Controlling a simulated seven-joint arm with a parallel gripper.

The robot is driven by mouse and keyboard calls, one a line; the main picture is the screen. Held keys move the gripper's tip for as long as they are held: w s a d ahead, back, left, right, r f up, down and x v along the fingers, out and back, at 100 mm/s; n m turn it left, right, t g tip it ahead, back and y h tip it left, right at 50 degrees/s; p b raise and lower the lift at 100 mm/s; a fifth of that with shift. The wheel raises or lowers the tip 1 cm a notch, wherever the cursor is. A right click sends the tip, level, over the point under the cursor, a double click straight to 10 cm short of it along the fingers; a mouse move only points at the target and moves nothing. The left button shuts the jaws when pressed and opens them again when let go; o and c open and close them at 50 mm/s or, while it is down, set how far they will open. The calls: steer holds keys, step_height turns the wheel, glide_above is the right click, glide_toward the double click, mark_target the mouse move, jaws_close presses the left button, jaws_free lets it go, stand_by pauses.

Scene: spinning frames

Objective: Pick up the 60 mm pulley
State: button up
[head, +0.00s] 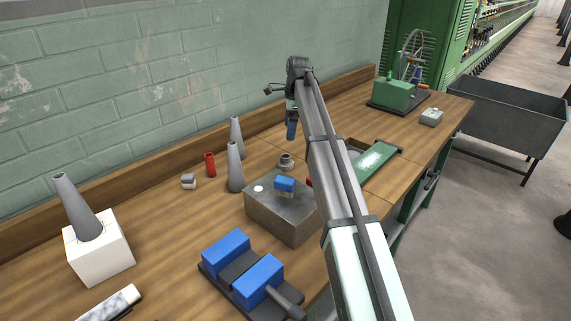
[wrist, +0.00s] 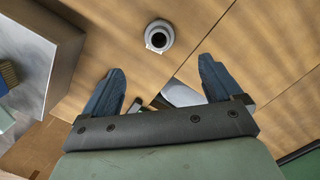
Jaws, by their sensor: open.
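A small grey round part that looks like the pulley (head: 286,161) stands on the wooden bench, just behind a metal box. The wrist view shows it from above as a grey ring with a dark centre (wrist: 159,36). I cannot read its size. My gripper (head: 291,131) hangs over the bench beyond the pulley, its blue fingers pointing down. In the wrist view my gripper (wrist: 161,66) is open, and the pulley lies ahead of the fingertips, near the middle between them but outside the jaws. Nothing is held.
The metal box (head: 268,216) bears a blue block (head: 285,184) and stands close to the pulley. Grey cones (head: 235,168) and a red bobbin (head: 210,164) stand left. A green tray (head: 376,158) lies right. Blue-topped blocks (head: 226,249) sit in front. Bare bench surrounds the pulley's far side.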

mark_target(286, 159)
steer(key=f, duration=0.4)
steer(key=a+f, duration=0.1)
steer(key=f, duration=0.8)
steer(key=shift+a+f, duration=0.25)
steer(key=shift+a, duration=0.05)
steer(key=shift+c, duration=0.3)
steer(key=c, duration=1.2)
steer(key=shift+o, duration=0.2)
